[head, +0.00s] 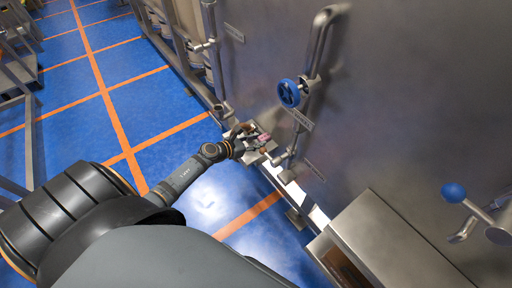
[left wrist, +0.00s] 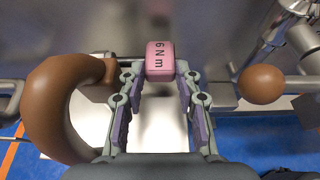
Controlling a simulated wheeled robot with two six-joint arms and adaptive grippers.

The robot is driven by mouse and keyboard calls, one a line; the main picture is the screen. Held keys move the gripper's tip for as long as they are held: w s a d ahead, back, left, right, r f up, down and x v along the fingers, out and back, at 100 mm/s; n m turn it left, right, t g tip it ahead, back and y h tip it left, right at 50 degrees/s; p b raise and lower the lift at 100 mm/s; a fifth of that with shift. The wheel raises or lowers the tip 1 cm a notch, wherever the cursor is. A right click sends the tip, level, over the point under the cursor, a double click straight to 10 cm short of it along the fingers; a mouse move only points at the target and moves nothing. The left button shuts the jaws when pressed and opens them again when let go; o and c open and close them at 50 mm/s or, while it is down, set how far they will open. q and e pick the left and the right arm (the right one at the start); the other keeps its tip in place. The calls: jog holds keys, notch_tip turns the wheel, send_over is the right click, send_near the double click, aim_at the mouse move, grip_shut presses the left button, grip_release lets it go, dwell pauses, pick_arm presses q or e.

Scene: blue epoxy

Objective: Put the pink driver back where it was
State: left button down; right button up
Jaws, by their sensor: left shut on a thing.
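The pink driver (left wrist: 160,57), marked "6 N m", sits between the fingertips of my left gripper (left wrist: 158,75), which is shut on it. A pale flat surface (left wrist: 160,128) shows beyond the fingers in the left wrist view. The driver's far end is hidden. My right gripper is not in view.
A curved brown handle (left wrist: 52,90) is close on the left of the gripper, and a brown ball knob (left wrist: 261,84) is on the right. A blue valve wheel (head: 289,93) and pipes stand on the steel wall (head: 400,110). The blue floor (head: 150,100) is open at left.

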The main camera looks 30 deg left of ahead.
aim_at(256, 151)
pick_arm(q)
notch_tip(256, 151, down, 3)
jog(key=shift+f+b, duration=0.15)
jog(key=shift+b, duration=0.45)
jog(key=shift+f, duration=0.25)
jog(key=c, duration=1.2)
grip_release()
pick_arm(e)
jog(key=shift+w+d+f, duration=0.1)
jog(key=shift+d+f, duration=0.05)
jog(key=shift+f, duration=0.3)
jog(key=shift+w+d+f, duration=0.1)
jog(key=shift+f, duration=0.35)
